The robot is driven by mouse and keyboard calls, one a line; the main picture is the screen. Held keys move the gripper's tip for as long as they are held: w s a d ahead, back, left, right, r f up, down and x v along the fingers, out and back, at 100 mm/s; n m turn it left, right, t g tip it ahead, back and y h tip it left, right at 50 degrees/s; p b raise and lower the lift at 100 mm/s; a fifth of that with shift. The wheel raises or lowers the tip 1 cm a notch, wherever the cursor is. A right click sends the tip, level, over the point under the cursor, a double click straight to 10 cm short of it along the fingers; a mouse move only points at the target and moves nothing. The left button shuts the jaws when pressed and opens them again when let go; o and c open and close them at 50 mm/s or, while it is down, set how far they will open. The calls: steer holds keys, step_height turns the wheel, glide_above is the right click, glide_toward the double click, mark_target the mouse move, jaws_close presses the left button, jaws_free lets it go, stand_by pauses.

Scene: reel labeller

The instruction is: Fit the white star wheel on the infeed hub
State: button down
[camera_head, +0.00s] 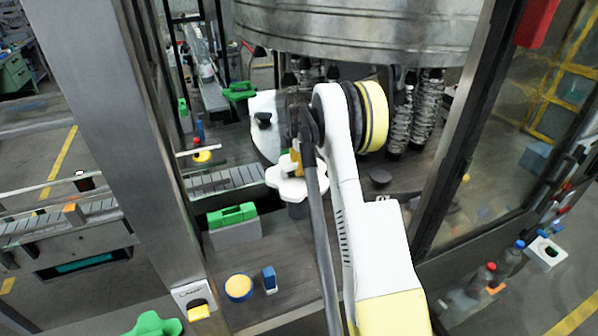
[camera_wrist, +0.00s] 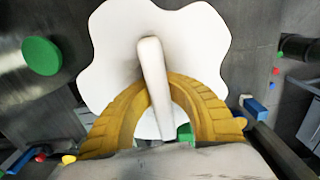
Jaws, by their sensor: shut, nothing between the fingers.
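The white star wheel (camera_head: 284,186) is a flat lobed plate, level or nearly so, in the head view. It is above a short dark grey post (camera_head: 298,211); I cannot tell whether it rests on it. In the wrist view the star wheel (camera_wrist: 110,40) fills the upper middle, with a white upright handle (camera_wrist: 153,75) rising from it. My arm hides part of the wheel's right side.
A white plate with a black knob (camera_head: 263,119) stands just behind the wheel. A green piece on a grey block (camera_head: 234,224), a yellow-topped round button (camera_head: 239,287) and a small blue block (camera_head: 269,279) are in front. A metal post (camera_head: 105,120) rises at left.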

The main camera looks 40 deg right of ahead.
steer(key=shift+f+b, duration=1.25)
steer(key=shift+f, duration=0.4)
steer(key=c, duration=1.5)
jaws_free()
steer(key=shift+c, duration=0.2)
step_height(320, 180, up, 12)
steer(key=shift+a, duration=0.1)
